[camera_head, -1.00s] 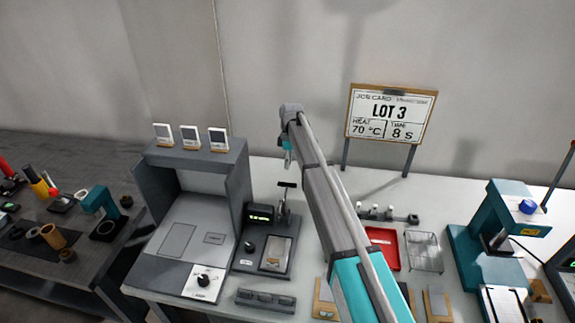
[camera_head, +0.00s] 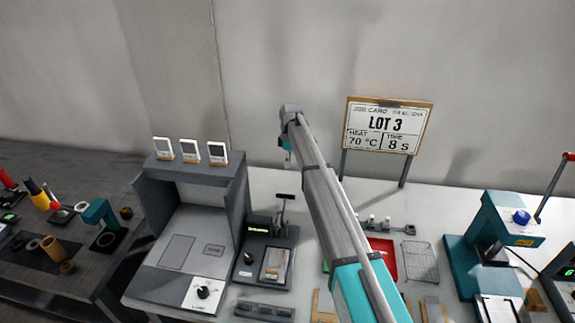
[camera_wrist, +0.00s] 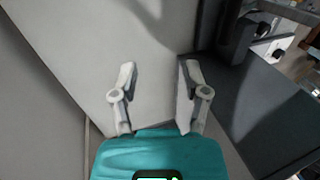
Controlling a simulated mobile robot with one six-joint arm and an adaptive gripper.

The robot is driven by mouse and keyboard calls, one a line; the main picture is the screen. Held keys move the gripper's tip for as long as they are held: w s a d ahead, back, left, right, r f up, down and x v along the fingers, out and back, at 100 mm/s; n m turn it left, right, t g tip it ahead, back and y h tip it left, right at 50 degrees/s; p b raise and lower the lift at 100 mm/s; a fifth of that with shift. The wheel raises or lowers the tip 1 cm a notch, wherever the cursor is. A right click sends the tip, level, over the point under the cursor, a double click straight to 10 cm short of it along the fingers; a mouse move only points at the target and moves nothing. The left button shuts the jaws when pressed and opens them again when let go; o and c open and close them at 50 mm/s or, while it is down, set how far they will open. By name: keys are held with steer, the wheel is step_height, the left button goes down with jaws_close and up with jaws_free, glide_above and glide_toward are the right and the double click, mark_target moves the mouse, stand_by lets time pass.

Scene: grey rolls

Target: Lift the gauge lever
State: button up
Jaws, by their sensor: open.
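The gauge (camera_head: 266,235) is a dark unit with a green-lit display and a flat plate, on the white bench left of my arm. Its lever (camera_head: 284,198) is a dark T-shaped handle on a post at the back right of the unit. My gripper shows its two grey fingers in the wrist view (camera_wrist: 157,85), spread apart with nothing between them. In the head view, my arm reaches up and away, and its end is left of the sign, beyond the lever in the picture. The fingers are apart from the lever in the head view.
A grey hooded station (camera_head: 185,245) stands just left of the gauge. A LOT 3 sign (camera_head: 388,125) stands behind. A red tray (camera_head: 385,258), a wire basket (camera_head: 420,261) and a teal press (camera_head: 495,235) are to the right. A dark block (camera_wrist: 285,110) fills the wrist view's right side.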

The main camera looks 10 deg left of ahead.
steer(key=shift+w+r+p, duration=0.5)
steer(key=shift+w+r, duration=0.1)
steer(key=shift+w, duration=0.35)
steer(key=s+d+m+t, duration=0.1)
steer(key=s+d+m, duration=0.3)
steer(key=s+d, duration=0.6)
steer(key=s+d+m+t, duration=0.1)
steer(key=s+d+m, duration=0.4)
steer(key=d, duration=0.8)
steer(key=s+d+m+t, duration=0.1)
steer(key=s+d+m, duration=0.9)
steer(key=s+d, duration=0.7)
steer(key=s+f, duration=0.1)
steer(key=s, duration=0.3)
steer(key=shift+d, duration=0.15)
